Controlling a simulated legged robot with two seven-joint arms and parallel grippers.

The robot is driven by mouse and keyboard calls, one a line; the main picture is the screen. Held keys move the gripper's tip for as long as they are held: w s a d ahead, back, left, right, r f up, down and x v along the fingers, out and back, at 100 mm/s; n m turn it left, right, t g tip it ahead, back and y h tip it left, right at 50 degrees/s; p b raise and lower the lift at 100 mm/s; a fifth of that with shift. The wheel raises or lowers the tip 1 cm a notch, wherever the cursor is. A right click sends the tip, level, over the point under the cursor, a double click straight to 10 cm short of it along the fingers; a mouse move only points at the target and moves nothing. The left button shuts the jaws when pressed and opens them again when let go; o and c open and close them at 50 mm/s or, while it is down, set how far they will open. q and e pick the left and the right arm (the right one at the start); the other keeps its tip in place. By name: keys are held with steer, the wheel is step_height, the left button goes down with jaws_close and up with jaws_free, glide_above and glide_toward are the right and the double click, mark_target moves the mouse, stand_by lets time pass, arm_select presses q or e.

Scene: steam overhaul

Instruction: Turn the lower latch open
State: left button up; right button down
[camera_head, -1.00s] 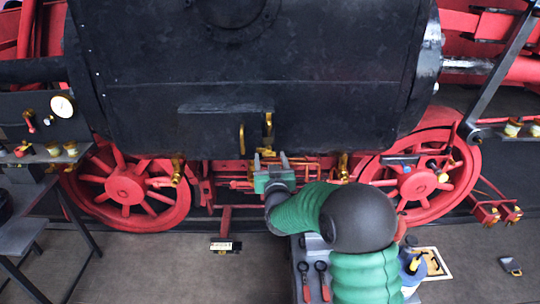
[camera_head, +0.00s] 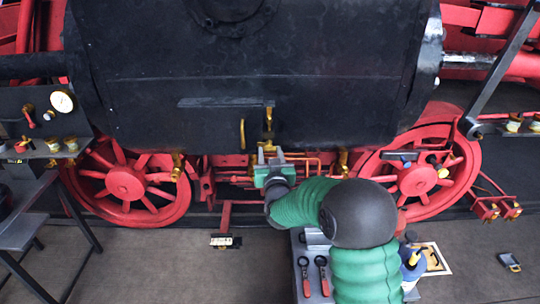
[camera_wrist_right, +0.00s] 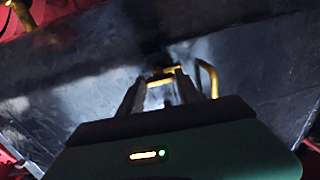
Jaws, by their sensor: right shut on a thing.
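A brass latch (camera_head: 268,118) sits at the lower middle of the black boiler casing, under a dark ledge. Its lower brass part (camera_head: 267,144) reaches down to my right gripper (camera_head: 270,155), which comes from below. In the right wrist view the two fingers of the gripper (camera_wrist_right: 162,98) are shut on a brass piece, the lower latch (camera_wrist_right: 160,74), seen between their tips. The exact contact is partly hidden by the fingers. A brass handle (camera_head: 242,133) stands just left of the latch; it also shows in the wrist view (camera_wrist_right: 208,76). My left gripper is not in view.
Red wheels (camera_head: 126,182) stand on both sides, with red and copper pipes under the casing. A tray with red-handled tools (camera_head: 321,274) stands below my right arm. A bench with a gauge (camera_head: 62,102) is at the left. The floor at left front is mostly clear.

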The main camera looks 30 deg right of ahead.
steer(key=shift+w+a+f+m+h+b, duration=0.1)
steer(key=shift+m+h+b, duration=0.25)
steer(key=shift+m+b, duration=3.2)
steer(key=shift+s+d+f+m+h+b, duration=0.15)
steer(key=shift+m+h+b, duration=0.15)
steer(key=shift+m+b, duration=3.25)
steer(key=shift+w+a+f+m+h+b, duration=0.15)
steer(key=shift+m+h+b, duration=0.2)
steer(key=shift+m+b, duration=3.15)
steer(key=n+b, duration=0.2)
steer(key=shift+b, duration=0.35)
steer(key=c, duration=1.2)
jaws_free()
steer(key=shift+c, duration=0.2)
steer(key=o, duration=0.4)
steer(key=shift+r, duration=0.15)
